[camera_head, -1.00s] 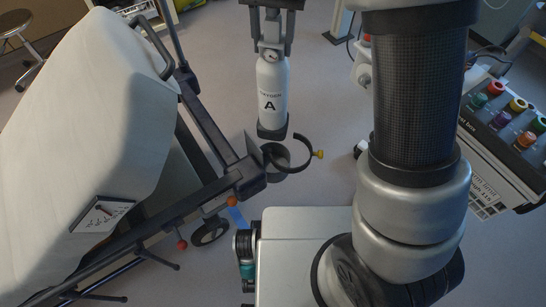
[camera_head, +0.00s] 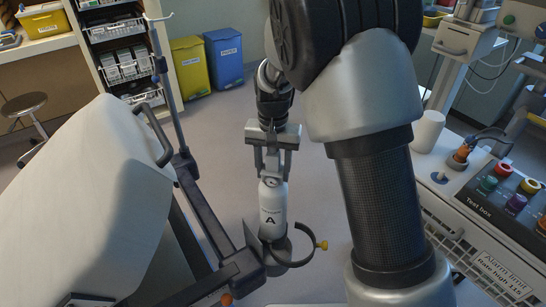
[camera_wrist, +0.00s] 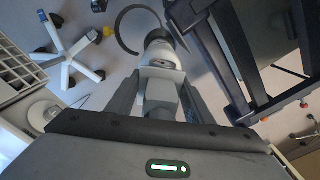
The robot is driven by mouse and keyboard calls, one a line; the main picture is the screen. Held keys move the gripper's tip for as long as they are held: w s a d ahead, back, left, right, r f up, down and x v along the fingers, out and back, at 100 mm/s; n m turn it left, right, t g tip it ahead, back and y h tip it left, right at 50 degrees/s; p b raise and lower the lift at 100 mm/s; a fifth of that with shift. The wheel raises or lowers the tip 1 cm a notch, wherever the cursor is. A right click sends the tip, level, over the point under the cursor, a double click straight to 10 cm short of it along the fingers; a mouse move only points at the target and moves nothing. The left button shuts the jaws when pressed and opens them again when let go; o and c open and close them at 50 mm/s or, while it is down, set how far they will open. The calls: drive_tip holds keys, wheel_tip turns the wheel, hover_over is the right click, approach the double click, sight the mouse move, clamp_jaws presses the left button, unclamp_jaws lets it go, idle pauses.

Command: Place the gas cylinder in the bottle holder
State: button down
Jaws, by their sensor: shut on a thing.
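The gas cylinder (camera_head: 272,203) is white with a black letter A and a dark base. It hangs nearly upright from my gripper (camera_head: 272,172), whose fingers are shut on its top end. The bottle holder (camera_head: 303,260) is a dark ring with a yellow knob, mounted at the stretcher frame's corner. In the head view the cylinder's base overlaps the ring's left side; I cannot tell whether it is above or inside it. In the wrist view the cylinder (camera_wrist: 160,47) lies between my fingers (camera_wrist: 158,95), and the holder's ring (camera_wrist: 121,30) shows to its upper left.
The stretcher (camera_head: 85,190) with its dark side frame fills the left. A trolley with a test box (camera_head: 505,200) and a white cup (camera_head: 428,131) stands at the right. Yellow and blue bins (camera_head: 223,58) stand at the back. The floor behind the holder is clear.

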sight(273, 207)
wheel_tip(273, 207, down, 16)
drive_tip(key=b, duration=0.3)
drive_tip(key=shift+w+f, duration=0.1)
drive_tip(key=shift+f+b, duration=0.1)
drive_tip(key=shift+b, duration=0.2)
drive_tip(key=c, duration=0.9)
unclamp_jaws()
drive_tip(key=shift+f, duration=0.1)
wheel_tip(273, 207, up, 12)
drive_tip(key=p, duration=0.2)
drive_tip(key=shift+p, duration=0.4)
drive_tip(key=s+d+r+t, duration=0.1)
drive_tip(key=s+d+r, duration=0.2)
drive_tip(key=r, duration=0.3)
drive_tip(key=s+d+r+n+t+y, duration=0.1)
drive_tip(key=s+d+r, duration=0.15)
drive_tip(key=r, duration=0.35)
drive_tip(key=s+d+r+t, duration=0.1)
drive_tip(key=s+d+r, duration=0.25)
drive_tip(key=r, duration=0.25)
drive_tip(key=shift+s+d+r+n+t+h, duration=0.2)
drive_tip(key=shift+s+d+r+t, duration=0.5)
drive_tip(key=shift+s, duration=1.7)
drive_tip(key=shift+s+d+r+n+t+h, duration=0.2)
drive_tip(key=shift+s+d+r, duration=0.95)
drive_tip(key=shift+s, duration=1.2)
drive_tip(key=shift+s+d+r+n+t+h, duration=0.15)
drive_tip(key=shift+s+d+r+t, duration=0.5)
drive_tip(key=shift+s, duration=1.75)
